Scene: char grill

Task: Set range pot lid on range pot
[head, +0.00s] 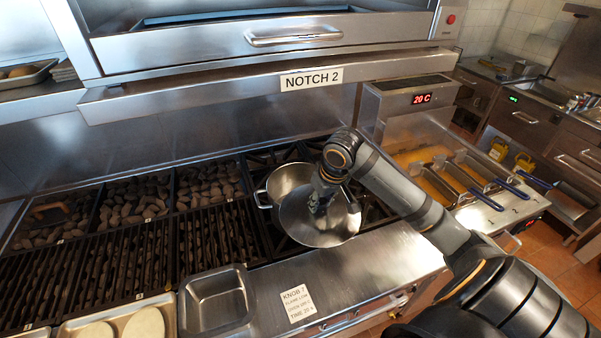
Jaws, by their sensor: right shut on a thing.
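The range pot (267,189) is a steel pot with a side handle, standing on the range burners right of the charcoal grill. The range pot lid (302,233) is a round, shiny steel disc. It appears tilted and overlaps the front right of the pot in the head view, leaving part of the pot's opening visible. My right gripper (318,207) comes down over the lid and is shut on it; its fingertips and the lid's knob are mostly hidden. I cannot tell whether the lid touches the pot rim. My left gripper is not in view.
The charcoal grill (120,245) lies to the left. An empty steel pan (216,300) and a tray with pale round pieces (146,322) sit along the front. A fryer with baskets (440,185) stands right. A steel hood ledge (200,97) hangs above the back.

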